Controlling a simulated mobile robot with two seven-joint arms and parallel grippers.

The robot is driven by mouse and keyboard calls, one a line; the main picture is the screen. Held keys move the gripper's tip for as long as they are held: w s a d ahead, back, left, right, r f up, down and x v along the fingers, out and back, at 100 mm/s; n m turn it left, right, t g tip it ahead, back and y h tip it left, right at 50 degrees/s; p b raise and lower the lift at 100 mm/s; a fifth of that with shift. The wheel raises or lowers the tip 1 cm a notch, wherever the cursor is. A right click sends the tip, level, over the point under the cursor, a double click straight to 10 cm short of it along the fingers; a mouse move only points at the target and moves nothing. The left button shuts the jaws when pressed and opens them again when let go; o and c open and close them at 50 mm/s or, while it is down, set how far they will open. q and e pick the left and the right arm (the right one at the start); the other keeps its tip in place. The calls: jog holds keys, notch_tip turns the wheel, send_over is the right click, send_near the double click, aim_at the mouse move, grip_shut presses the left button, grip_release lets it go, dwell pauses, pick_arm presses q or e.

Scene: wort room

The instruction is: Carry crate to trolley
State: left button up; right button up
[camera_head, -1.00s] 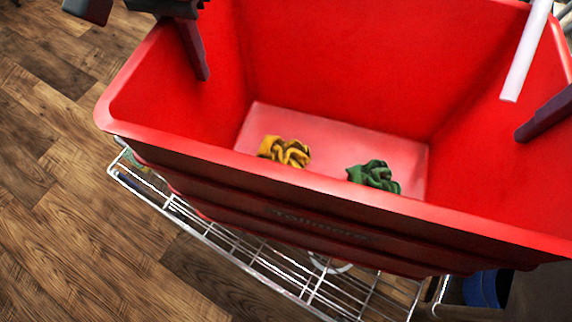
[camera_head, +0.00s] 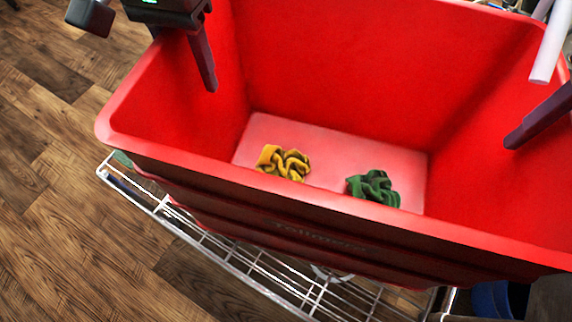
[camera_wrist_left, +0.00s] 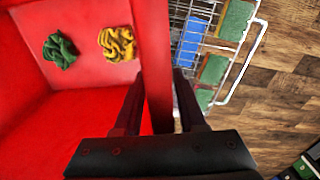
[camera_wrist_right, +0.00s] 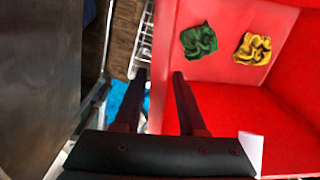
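The red crate (camera_head: 330,212) fills most of the head view, open at the top. A yellow cloth (camera_head: 283,163) and a green cloth (camera_head: 373,188) lie on its floor. A wire-framed rack (camera_head: 245,262), possibly the trolley, shows below the crate's near side. Whether the crate touches it is hidden.
Wooden floor (camera_head: 50,230) lies clear on the left. Green and blue items (camera_wrist_left: 190,45) sit in the wire frame in the left wrist view. A blue container (camera_head: 492,298) stands at the lower right. A dark flat surface (camera_wrist_right: 40,80) is beside the right gripper.

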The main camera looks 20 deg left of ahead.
pick_arm(q)
notch_tip(320, 180, up, 12)
jog(key=shift+f, duration=0.15)
pick_arm(e)
notch_tip(320, 180, up, 12)
dwell(0.7)
dwell(0.3)
